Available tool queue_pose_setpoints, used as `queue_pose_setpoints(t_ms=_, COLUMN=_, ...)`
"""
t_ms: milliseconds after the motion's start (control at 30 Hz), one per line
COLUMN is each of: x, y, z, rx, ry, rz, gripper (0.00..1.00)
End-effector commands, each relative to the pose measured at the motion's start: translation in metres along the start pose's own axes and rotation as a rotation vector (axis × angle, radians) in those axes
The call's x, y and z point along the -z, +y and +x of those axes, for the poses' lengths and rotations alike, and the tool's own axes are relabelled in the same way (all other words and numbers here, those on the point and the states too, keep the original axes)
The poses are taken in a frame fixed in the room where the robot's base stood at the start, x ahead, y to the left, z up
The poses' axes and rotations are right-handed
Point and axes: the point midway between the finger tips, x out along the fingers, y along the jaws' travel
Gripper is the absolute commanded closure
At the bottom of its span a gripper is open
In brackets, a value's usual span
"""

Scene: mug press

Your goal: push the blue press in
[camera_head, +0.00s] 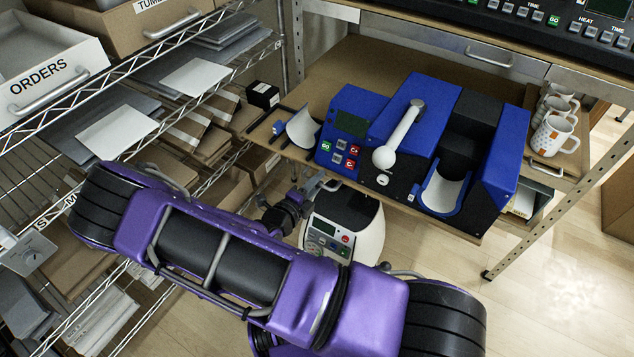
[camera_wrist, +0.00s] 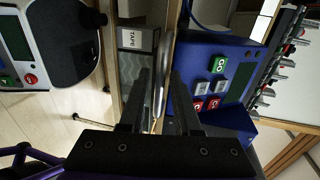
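The blue press (camera_head: 375,125) stands on a brown shelf at the upper middle of the head view. It has a white-knobbed lever (camera_head: 402,135), a keypad panel and a curved, pale-lined cradle (camera_head: 443,190) that looks empty. Its keypad side (camera_wrist: 214,70) fills the right of the wrist view. My gripper (camera_wrist: 160,75) has its two black fingers apart with a clear gap. The fingers are beside the shelf's front edge, left of the keypad in the wrist view. Contact with the press cannot be told. In the head view, my purple arm covers the lower foreground.
A metal handle (camera_wrist: 158,88) shows between my fingers in the wrist view. A box marked TAPE (camera_wrist: 138,40) is at its left. White mugs (camera_head: 553,135) stand right of the press. A wire rack (camera_head: 150,75) with boxes and papers fills the left. Open floor lies at right.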

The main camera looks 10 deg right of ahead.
Motion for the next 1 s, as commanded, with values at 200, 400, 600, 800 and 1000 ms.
queue_pose_setpoints(t_ms=200, x=0.0001, y=0.0000, z=-0.0003, rx=0.000, ry=0.000, rz=0.000, gripper=1.00)
queue_pose_setpoints(t_ms=400, x=0.0001, y=0.0000, z=-0.0003, rx=0.000, ry=0.000, rz=0.000, gripper=1.00)
queue_pose_setpoints(t_ms=600, x=0.0001, y=0.0000, z=-0.0004, rx=0.000, ry=0.000, rz=0.000, gripper=1.00)
queue_pose_setpoints(t_ms=800, x=0.0001, y=0.0000, z=-0.0004, rx=0.000, ry=0.000, rz=0.000, gripper=1.00)
queue_pose_setpoints(t_ms=1000, x=0.0001, y=0.0000, z=-0.0005, rx=0.000, ry=0.000, rz=0.000, gripper=1.00)
